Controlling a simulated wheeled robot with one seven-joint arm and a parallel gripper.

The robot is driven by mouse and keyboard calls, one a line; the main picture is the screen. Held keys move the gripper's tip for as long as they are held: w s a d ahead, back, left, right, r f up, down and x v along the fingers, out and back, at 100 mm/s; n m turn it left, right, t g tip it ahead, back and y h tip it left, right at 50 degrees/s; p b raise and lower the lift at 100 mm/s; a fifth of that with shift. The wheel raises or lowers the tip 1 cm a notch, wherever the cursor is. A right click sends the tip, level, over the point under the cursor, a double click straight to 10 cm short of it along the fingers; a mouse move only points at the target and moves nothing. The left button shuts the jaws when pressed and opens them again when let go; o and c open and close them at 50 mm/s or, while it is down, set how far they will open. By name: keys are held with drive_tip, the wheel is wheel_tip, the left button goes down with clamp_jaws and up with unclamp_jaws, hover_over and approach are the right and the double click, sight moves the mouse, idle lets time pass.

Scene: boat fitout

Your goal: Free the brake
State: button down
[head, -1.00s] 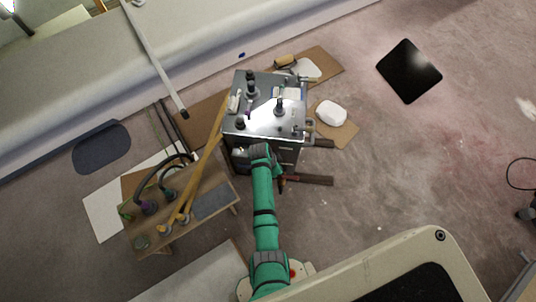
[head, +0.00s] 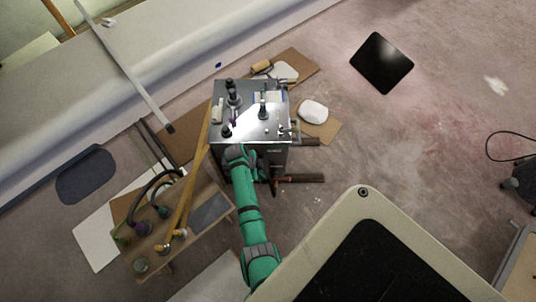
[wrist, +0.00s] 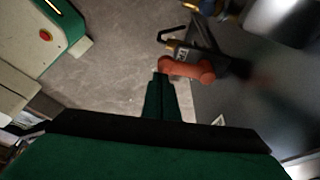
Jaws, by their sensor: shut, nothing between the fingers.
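A metal cabinet (head: 247,132) with dark knobs on top stands in the middle of the head view. In the wrist view a rounded red-orange piece (wrist: 187,68) sits by a dark bracket (wrist: 203,38), next to a dark grey panel (wrist: 262,100). It may be the brake's handle; I cannot tell for certain. My gripper (wrist: 160,78) is shut and empty, its green fingertips close to the left end of the red-orange piece. I cannot tell if they touch. In the head view my green arm reaches the cabinet's near side and the fingertips are not clear.
A wooden bench (head: 185,235) with hoses and fittings stands left of my arm. A long yellowish bar (head: 197,165) leans between bench and cabinet. A white rounded object (head: 313,111) lies on cardboard right of the cabinet. The floor beyond, toward the black square (head: 382,62), is mostly clear.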

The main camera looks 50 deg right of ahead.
drive_tip(key=shift+w+a, duration=0.1)
idle(0.5)
drive_tip(key=shift+r, duration=0.1)
drive_tip(key=shift+w+r, duration=0.15)
drive_tip(key=shift+r, duration=0.2)
drive_tip(key=v, duration=0.9)
drive_tip(key=shift+w, duration=0.2)
